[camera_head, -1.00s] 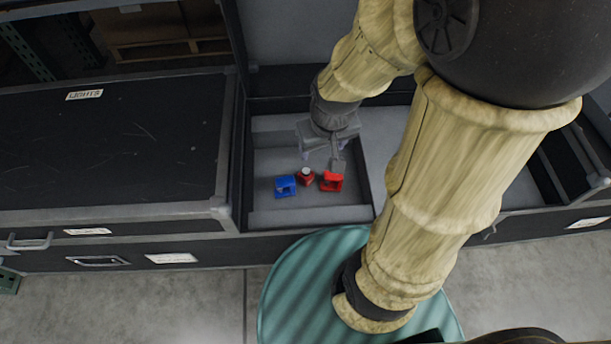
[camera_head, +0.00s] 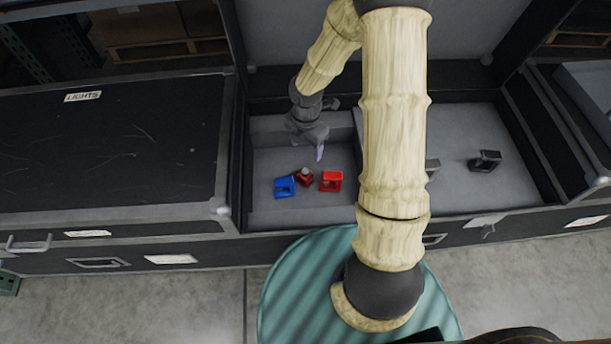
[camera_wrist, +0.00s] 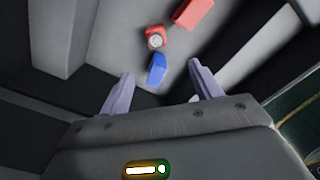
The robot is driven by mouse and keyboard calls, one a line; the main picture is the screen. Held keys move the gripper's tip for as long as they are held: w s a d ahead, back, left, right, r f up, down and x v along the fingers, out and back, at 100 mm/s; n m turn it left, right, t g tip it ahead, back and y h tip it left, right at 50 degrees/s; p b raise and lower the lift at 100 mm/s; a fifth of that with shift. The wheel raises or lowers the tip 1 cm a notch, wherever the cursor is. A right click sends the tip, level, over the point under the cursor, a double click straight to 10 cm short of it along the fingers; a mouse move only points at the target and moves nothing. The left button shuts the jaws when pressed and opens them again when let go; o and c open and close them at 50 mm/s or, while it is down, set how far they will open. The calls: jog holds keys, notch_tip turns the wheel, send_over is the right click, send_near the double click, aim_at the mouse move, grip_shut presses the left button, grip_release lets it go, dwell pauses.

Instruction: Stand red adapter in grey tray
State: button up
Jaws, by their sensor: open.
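Two red things lie on the grey tray floor (camera_head: 275,160) of the open case: a small dark red piece with a round light top (camera_head: 304,176), and a bright red block with an opening (camera_head: 331,181) to its right. I cannot tell for certain which is the adapter. In the wrist view the round-faced red piece (camera_wrist: 156,38) and the red block (camera_wrist: 193,14) both lie beyond the fingertips. My gripper (camera_head: 318,154) is above and behind them in the head view, open and empty; its two pale fingers (camera_wrist: 160,85) are apart in the wrist view.
A blue block (camera_head: 284,186) lies left of the round-topped red piece. A dark block (camera_head: 486,160) stands in the right compartment; a small grey thing (camera_head: 433,167) shows partly behind my arm. Case walls and a divider bound the compartments. A closed black case (camera_head: 110,150) stands at left.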

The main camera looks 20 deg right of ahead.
aim_at(306, 171)
notch_tip(306, 171, down, 12)
jog(key=b, duration=0.7)
jog(key=shift+f, duration=0.1)
jog(key=f+b, duration=0.3)
jog(key=w+f+b, duration=0.1)
jog(key=f, duration=0.1)
jog(key=shift+f, duration=0.15)
dwell(0.5)
jog(key=c, duration=1.2)
notch_tip(306, 171, up, 10)
jog(key=p, duration=0.6)
